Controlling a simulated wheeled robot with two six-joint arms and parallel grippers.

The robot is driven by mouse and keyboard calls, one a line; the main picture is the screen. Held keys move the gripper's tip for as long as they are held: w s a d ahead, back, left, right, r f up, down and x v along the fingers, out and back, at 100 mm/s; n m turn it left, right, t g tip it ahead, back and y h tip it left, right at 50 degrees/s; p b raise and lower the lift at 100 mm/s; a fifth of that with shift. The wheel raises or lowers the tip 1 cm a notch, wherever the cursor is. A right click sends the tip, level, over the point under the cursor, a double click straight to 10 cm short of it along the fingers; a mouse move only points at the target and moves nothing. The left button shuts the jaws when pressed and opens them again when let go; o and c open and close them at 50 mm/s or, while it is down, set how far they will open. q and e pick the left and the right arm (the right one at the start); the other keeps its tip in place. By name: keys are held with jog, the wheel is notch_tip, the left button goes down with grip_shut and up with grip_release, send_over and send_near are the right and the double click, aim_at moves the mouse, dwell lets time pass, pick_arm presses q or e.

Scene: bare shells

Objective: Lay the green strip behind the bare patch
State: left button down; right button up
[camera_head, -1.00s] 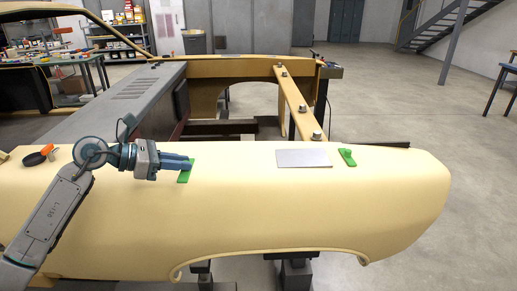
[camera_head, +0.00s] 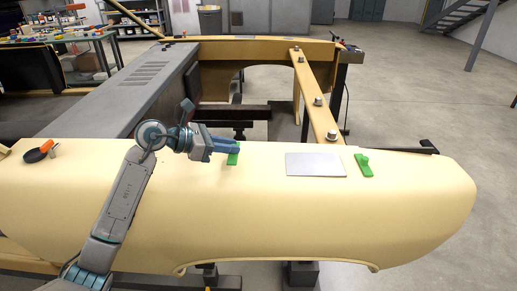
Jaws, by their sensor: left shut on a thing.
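The bare patch (camera_head: 316,165) is a grey rectangle on top of the cream fender (camera_head: 330,215). My left gripper (camera_head: 237,148) is left of the patch, shut on a green strip (camera_head: 232,161) that hangs below the fingertips. I cannot tell whether this strip touches the fender. A second green piece (camera_head: 364,167) with a raised knob lies on the fender just right of the patch. The fingers hide part of the held strip. My right gripper is not in view.
A black dish with an orange item (camera_head: 38,153) lies at the fender's left end. Behind the fender is the open engine bay, crossed by a cream rail with bolts (camera_head: 318,102). The fender's curved right end is clear.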

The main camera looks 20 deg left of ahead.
pick_arm(q)
jog(key=p, duration=0.3)
send_over(258, 164)
jog(key=shift+s+a+f, duration=0.1)
jog(key=shift+s+a, duration=0.2)
jog(key=shift+w+d+f, duration=0.1)
jog(key=shift+w+d, duration=0.1)
jog(key=shift+d, duration=0.1)
jog(key=shift+d+f, duration=0.1)
jog(key=shift+f, duration=0.1)
notch_tip(258, 164, down, 2)
jog(key=shift+f+p, duration=0.1)
jog(key=shift+p, duration=0.85)
jog(key=shift+f, duration=0.55)
jog(key=shift+f, duration=0.15)
jog(key=c, duration=1.3)
grip_release()
jog(key=shift+c, duration=0.2)
